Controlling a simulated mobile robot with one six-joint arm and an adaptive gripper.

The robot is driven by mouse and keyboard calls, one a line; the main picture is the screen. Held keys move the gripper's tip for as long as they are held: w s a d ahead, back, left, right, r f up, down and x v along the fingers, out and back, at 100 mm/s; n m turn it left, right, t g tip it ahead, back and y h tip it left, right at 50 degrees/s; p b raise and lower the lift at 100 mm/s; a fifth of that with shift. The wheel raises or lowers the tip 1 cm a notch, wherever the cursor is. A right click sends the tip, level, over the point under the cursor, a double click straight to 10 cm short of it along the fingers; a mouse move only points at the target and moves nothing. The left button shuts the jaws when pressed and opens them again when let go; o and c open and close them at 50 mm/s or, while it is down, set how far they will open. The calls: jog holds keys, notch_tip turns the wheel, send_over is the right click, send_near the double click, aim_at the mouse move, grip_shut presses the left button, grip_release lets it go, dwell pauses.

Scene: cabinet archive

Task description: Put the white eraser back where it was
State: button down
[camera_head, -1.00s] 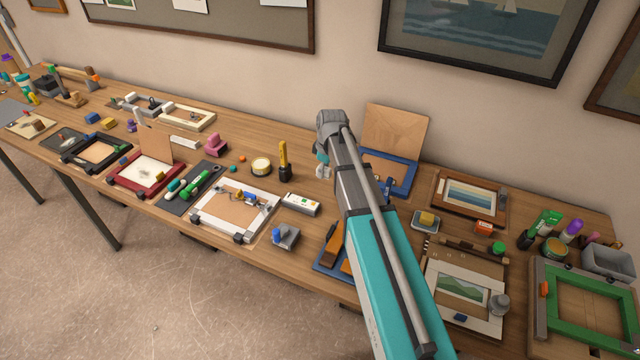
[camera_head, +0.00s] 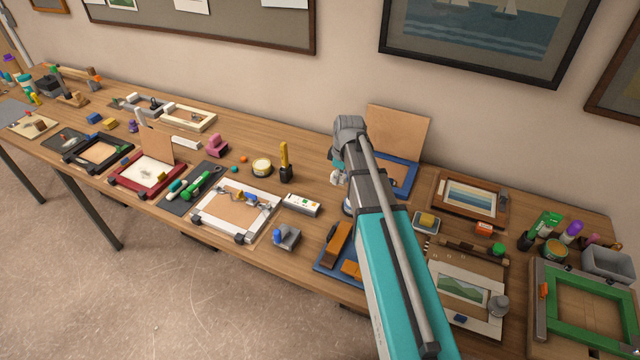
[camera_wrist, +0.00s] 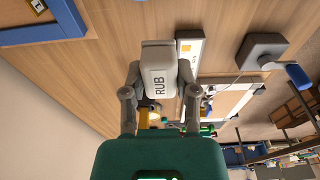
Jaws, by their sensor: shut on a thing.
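The white eraser (camera_wrist: 159,75), marked "RUB", is between the two fingers of my gripper (camera_wrist: 157,85) in the wrist view. My gripper is shut on it, and wood tabletop shows beyond it. In the head view my gripper (camera_head: 338,176) is over the back middle of the table, left of a blue frame with an upright tan board. Much of it is hidden behind my arm's end, and I cannot make out the eraser clearly there. The height above the table is hard to tell.
A white box (camera_head: 301,204) lies left of my gripper, with a yellow brush in a black holder (camera_head: 285,163) behind it. A grey block with a blue knob (camera_head: 286,237) stands nearer the front. The blue frame (camera_head: 405,178) is to the right. Bare wood shows between box and brush.

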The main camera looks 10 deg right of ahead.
aim_at(320, 185)
jog(key=w+a+f+b, duration=0.1)
jog(key=w+f+b, duration=0.1)
jog(key=w, duration=0.1)
jog(key=w+a+f+b, duration=0.1)
jog(key=w+f+b, duration=0.1)
jog(key=w, duration=0.1)
jog(key=w+f+b, duration=0.2)
jog(key=w+f, duration=0.1)
jog(key=shift+w+a+b, duration=0.25)
jog(key=shift+a+b, duration=0.05)
jog(key=shift+a, duration=0.1)
jog(key=shift+w+a+f+b, duration=0.2)
jog(key=shift+w+f+b, duration=0.25)
jog(key=shift+f+b, duration=0.1)
jog(key=shift+w+a+f+b, duration=0.15)
jog(key=shift+w+f+b, duration=0.35)
jog(key=shift+f+b, duration=0.2)
jog(key=shift+s+f+b, duration=0.1)
jog(key=shift+f+b, duration=1.15)
jog(key=shift+f, duration=0.05)
jog(key=shift+f, duration=0.15)
jog(key=shift+c, duration=1.9)
grip_release()
